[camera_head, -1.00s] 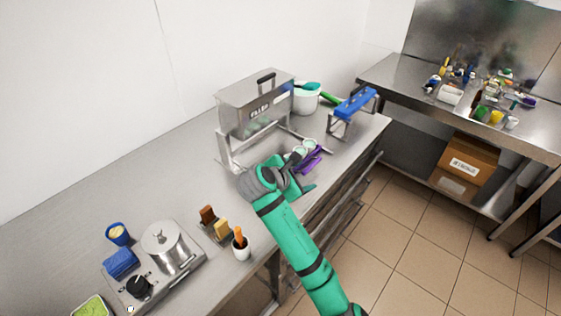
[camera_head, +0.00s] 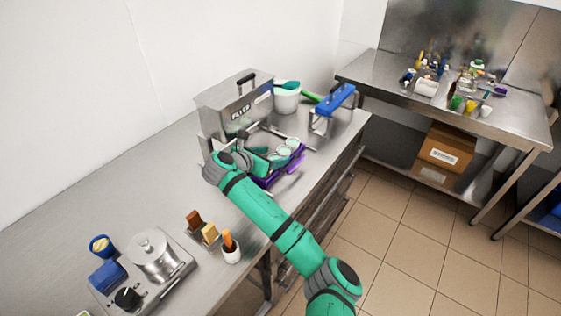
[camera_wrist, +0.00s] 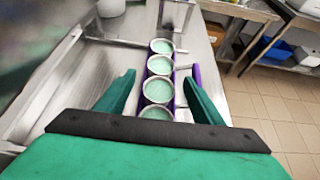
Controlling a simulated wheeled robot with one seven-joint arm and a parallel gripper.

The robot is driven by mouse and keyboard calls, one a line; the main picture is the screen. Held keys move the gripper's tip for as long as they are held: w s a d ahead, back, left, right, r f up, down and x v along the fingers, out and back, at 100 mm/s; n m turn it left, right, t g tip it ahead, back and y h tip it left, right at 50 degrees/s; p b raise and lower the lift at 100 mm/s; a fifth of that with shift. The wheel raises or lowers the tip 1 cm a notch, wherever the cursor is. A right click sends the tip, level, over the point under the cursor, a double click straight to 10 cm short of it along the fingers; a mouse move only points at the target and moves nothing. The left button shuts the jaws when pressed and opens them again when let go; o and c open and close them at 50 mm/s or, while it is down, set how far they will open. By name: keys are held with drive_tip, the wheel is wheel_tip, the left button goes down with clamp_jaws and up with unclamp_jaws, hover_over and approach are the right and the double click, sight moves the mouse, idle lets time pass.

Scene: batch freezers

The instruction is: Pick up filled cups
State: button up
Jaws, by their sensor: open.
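Several cups filled with pale green stand in a row in the wrist view: a far cup (camera_wrist: 161,46), a middle cup (camera_wrist: 159,66) and a nearer cup (camera_wrist: 158,90), with one more partly hidden behind my gripper's body. They sit along a purple holder (camera_wrist: 196,76). In the head view a filled cup (camera_head: 284,152) and the purple holder (camera_head: 285,172) show beside my arm's end. My gripper (camera_wrist: 160,90) is open, with one green finger on each side of the row. In the head view my gripper (camera_head: 262,160) is partly hidden by my arm.
A steel machine (camera_head: 238,105) stands behind the cups, close to my gripper. A white tub (camera_head: 286,98) and a blue-topped stand (camera_head: 334,100) are farther right. A hot plate with a pot (camera_head: 152,255) and an orange-handled tool holder (camera_head: 231,250) are at the front left.

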sight(280, 154)
drive_tip(key=shift+x, duration=2.35)
drive_tip(key=c, duration=1.2)
drive_tip(key=shift+c, duration=1.1)
